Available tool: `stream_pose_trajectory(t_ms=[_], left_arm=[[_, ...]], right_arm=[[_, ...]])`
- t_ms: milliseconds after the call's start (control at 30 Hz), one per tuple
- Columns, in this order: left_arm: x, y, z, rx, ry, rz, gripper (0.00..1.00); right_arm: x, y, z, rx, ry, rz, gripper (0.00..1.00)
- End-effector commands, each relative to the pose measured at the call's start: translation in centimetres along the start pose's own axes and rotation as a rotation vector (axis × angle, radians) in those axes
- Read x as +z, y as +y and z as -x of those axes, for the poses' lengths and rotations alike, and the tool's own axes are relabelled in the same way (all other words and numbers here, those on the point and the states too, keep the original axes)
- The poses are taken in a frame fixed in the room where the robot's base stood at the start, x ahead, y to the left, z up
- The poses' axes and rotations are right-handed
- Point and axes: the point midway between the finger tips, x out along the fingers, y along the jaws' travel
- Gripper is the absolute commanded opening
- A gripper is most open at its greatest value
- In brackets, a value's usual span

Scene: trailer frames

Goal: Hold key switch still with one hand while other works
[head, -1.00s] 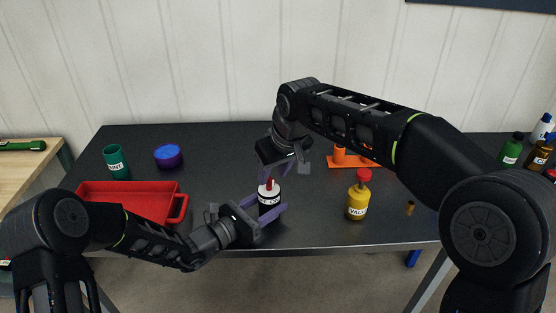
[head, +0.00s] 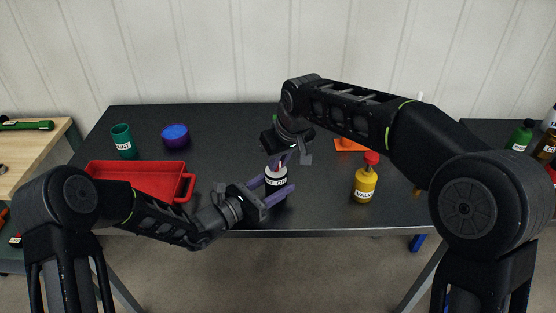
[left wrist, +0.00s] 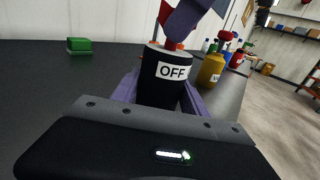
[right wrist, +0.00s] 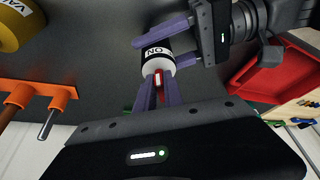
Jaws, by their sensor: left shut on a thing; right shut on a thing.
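The key switch (head: 276,184) is a black cylinder with a white top, upright on the dark table. My left gripper (head: 268,191) is shut on its body from the left, low near the table. In the left wrist view the switch body (left wrist: 160,88) carries an OFF label. In the right wrist view the switch (right wrist: 156,58) shows an ON label on its other side. A red key (right wrist: 157,82) stands on its top. My right gripper (right wrist: 159,91) is shut on this key from above. The fingers partly hide the key, so its angle is hard to tell.
A red tray (head: 182,189) lies left of my left gripper. A green cup (head: 123,140) and blue bowl (head: 175,135) stand behind it. A yellow valve bottle (head: 365,183) stands right of the switch. An orange rack (right wrist: 40,90) is behind it. The table's front edge is close.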

Motion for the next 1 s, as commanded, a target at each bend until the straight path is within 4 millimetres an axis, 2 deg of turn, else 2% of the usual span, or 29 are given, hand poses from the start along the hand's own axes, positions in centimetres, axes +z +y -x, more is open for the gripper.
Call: stream_pose_trajectory(t_ms=[100,567,767,1000], left_arm=[[0.0,0.0,0.0,0.0,0.0,0.0,0.05],[0.0,0.01,0.01,0.0,0.0,0.0,0.05],[-0.01,0.02,0.02,0.0,0.0,0.0,0.05],[-0.02,0.06,0.05,0.001,0.0,0.0,0.05]], right_arm=[[-0.01,0.01,0.02,0.0,0.0,0.0,0.0],[-0.03,-0.06,0.03,0.012,0.0,-0.028,0.0],[-0.11,-0.18,0.08,0.096,0.003,-0.22,0.0],[-0.11,0.05,0.0,0.243,0.003,-0.565,0.0]])
